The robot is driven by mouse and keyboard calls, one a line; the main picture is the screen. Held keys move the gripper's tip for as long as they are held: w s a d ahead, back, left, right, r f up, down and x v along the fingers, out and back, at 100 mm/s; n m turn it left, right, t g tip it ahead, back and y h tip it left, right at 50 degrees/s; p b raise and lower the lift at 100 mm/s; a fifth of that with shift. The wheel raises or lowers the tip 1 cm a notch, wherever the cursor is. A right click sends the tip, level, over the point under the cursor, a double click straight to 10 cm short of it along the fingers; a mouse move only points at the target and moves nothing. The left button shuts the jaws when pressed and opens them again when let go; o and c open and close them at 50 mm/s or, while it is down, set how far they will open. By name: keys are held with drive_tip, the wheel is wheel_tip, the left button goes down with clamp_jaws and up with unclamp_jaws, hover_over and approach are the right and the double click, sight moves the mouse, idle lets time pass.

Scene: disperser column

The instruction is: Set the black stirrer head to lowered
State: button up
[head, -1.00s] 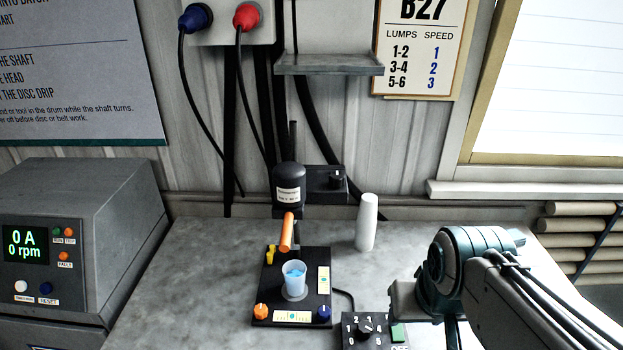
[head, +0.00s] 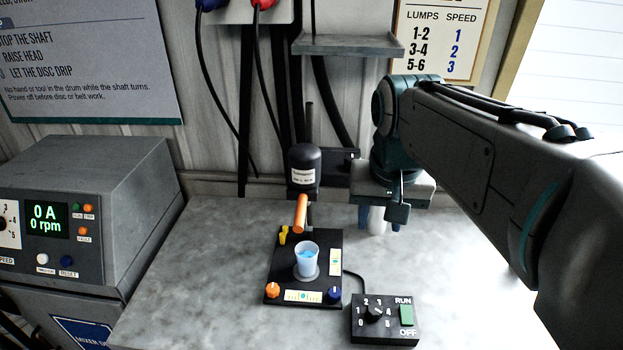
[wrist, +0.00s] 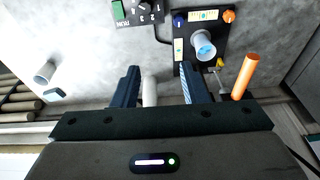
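The black stirrer head (head: 303,168), a capped cylinder with a white label, stands on a post at the back of a black base plate (head: 283,262). An orange handle (head: 300,213) slants down from its front; it also shows in the wrist view (wrist: 244,77). A cup with blue liquid (head: 306,260) stands on the plate below the head, its rim apart from it. My gripper (head: 380,213) is right of the head, pointing down, apart from the handle. In the wrist view my gripper (wrist: 160,88) has its fingers spread, with the handle outside them to the right.
A white cylinder (head: 377,222) stands behind my gripper and shows between the fingers in the wrist view (wrist: 149,92). A switch box (head: 385,325) with dial sits in front right. A wall shelf (head: 348,45) hangs above. The table's left part is clear.

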sight(301, 212)
drive_tip(key=w+a+r+g+y, duration=0.2)
drive_tip(key=w+a+r, duration=0.5)
drive_tip(key=a+r, duration=0.3)
drive_tip(key=a+f, duration=0.1)
drive_tip(key=f, duration=0.4)
drive_tip(key=a+f+p, duration=0.1)
drive_tip(key=f, duration=0.3)
drive_tip(key=a+f, duration=0.1)
drive_tip(key=f, duration=0.4)
drive_tip(key=shift+a+f, duration=0.15)
drive_tip(key=shift+f, duration=0.2)
